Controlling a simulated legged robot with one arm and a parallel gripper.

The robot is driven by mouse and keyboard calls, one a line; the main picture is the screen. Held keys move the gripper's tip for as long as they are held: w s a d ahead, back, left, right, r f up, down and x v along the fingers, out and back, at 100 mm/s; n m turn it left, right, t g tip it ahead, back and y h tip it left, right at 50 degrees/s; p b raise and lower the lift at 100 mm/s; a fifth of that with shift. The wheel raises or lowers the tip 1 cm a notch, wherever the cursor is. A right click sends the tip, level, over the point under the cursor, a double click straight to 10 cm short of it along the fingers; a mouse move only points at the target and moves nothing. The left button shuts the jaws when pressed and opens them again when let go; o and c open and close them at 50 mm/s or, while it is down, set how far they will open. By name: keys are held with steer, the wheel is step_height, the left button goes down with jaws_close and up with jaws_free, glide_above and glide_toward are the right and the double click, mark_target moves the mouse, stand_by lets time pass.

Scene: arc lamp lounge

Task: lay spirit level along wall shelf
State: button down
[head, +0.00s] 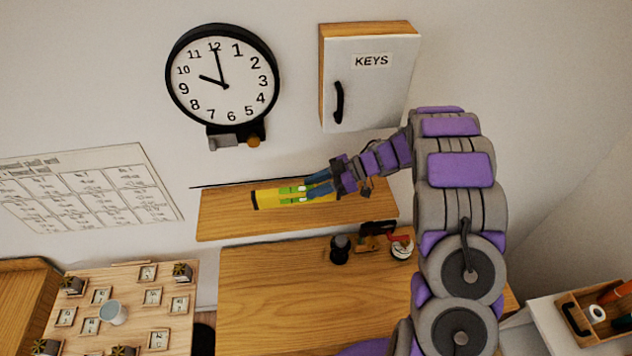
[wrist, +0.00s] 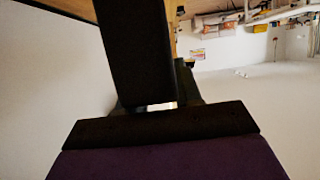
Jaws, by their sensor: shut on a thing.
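The spirit level is a yellow bar with a dark end cap (head: 268,199), seen in the head view over the wooden wall shelf (head: 225,224). My gripper (head: 303,194) is shut on the level near its middle, with green marks at the fingers. The level runs roughly along the shelf's length. I cannot tell whether it touches the shelf or hovers just above it. Its right part is partly hidden by my gripper. In the wrist view dark parts of my gripper fill the middle, and a strip of yellow (wrist: 172,30) shows beside them.
A wall clock (head: 222,85) and a KEYS cabinet (head: 368,80) hang above the shelf. Below is a wooden table (head: 300,300) with a dark cylinder (head: 340,248) and a red-handled item (head: 401,247) near its back edge. A board with small cards (head: 130,290) stands at lower left.

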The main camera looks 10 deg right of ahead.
steer(key=f, duration=0.1)
steer(key=f+b, duration=0.1)
steer(key=f, duration=0.1)
steer(key=shift+w+a+f, duration=0.15)
steer(key=shift+a+f, duration=0.05)
steer(key=shift+a, duration=0.05)
steer(key=shift+d+f+b, duration=0.15)
steer(key=shift+f+b, duration=0.4)
steer(key=shift+f, duration=0.15)
steer(key=shift+f, duration=0.45)
steer(key=c, duration=0.7)
jaws_free()
steer(key=b+v, duration=0.2)
steer(key=v, duration=1.5)
steer(key=shift+w+d, duration=0.1)
steer(key=shift+d, duration=0.15)
